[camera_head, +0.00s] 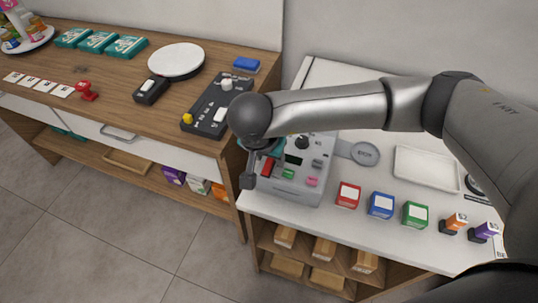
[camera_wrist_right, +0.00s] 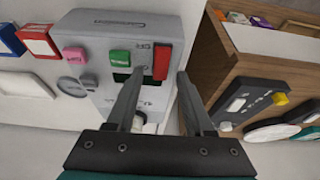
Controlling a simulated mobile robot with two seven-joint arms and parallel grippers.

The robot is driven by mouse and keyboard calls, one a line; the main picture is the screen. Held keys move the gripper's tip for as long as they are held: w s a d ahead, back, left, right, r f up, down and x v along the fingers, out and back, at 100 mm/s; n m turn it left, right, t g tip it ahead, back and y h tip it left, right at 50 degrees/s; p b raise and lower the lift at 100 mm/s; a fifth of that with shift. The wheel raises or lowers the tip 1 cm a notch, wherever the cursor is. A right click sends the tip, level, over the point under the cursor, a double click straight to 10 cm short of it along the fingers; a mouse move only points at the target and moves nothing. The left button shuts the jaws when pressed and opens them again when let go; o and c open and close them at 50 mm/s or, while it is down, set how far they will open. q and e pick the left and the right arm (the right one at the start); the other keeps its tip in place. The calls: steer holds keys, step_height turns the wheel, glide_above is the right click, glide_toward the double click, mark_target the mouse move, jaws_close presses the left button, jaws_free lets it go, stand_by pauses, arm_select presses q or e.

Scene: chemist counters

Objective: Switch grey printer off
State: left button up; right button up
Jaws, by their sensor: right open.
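The grey printer (camera_head: 298,190) stands at the left end of the white counter, partly hidden by my right arm. It also shows upside down in the right wrist view (camera_wrist_right: 104,41). Its face has a red switch (camera_wrist_right: 162,61), a green button (camera_wrist_right: 120,57), a pink button (camera_wrist_right: 74,54) and a dark display. My right gripper (camera_wrist_right: 161,76) is open and empty, with its fingers pointing at the printer face. The red switch appears between the two fingertips. Whether the fingers touch the printer cannot be told. My left gripper is not in view.
Red (camera_head: 348,194), blue (camera_head: 380,205) and green (camera_head: 415,214) boxes stand right of the printer. A white tray (camera_head: 427,170) and a grey round dish (camera_head: 364,153) lie behind them. A wooden counter on the left bears a dark control panel (camera_head: 207,124) and a round white plate (camera_head: 176,60).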

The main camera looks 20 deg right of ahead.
steer(key=v, duration=1.5)
steer(key=shift+s, duration=0.1)
